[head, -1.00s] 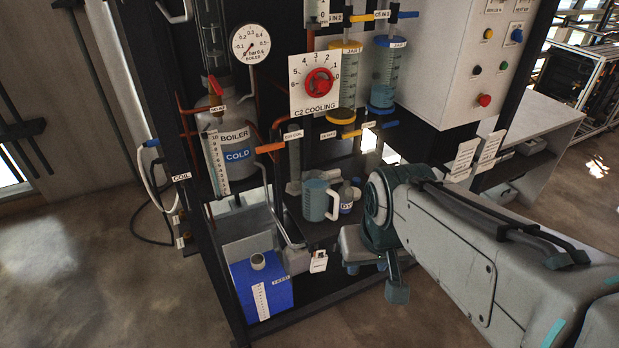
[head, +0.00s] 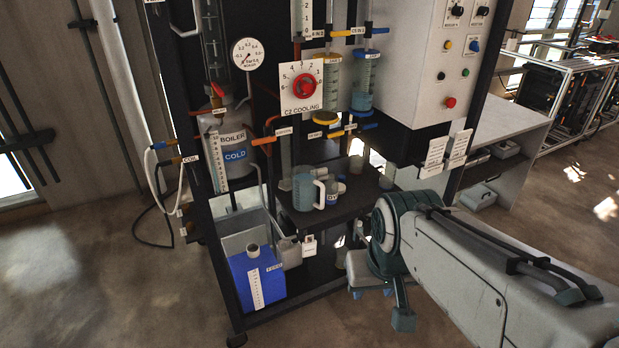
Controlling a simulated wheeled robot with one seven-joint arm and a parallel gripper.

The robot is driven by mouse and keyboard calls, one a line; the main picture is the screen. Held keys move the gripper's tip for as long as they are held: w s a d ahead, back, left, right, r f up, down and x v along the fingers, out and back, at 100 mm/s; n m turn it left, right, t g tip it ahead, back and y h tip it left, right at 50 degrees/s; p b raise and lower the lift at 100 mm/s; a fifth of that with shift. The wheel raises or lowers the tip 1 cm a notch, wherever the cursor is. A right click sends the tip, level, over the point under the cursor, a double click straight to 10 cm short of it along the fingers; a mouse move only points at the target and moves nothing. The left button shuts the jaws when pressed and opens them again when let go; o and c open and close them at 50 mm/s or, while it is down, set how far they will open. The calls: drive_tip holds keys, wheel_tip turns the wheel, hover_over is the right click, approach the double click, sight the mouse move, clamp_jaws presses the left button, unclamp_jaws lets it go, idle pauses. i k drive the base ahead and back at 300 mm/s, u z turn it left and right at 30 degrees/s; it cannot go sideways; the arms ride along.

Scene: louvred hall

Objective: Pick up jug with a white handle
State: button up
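The jug (head: 304,192) is grey-blue with a white handle on its right side. It stands upright on the dark shelf of the rig. My gripper (head: 372,290) is at the end of my arm, low and to the right of the jug, apart from it. The arm's bulky wrist hides most of the gripper, so whether it is open or shut does not show. Nothing is seen held in it.
A small labelled bottle (head: 333,190) stands close to the right of the jug. A blue tank (head: 257,279) sits below left. The boiler (head: 233,150) and valves crowd the space above. Open floor lies in front.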

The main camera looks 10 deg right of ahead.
sight(304, 183)
drive_tip(key=z, duration=0.15)
drive_tip(key=i, duration=1.05)
drive_tip(key=u, duration=0.25)
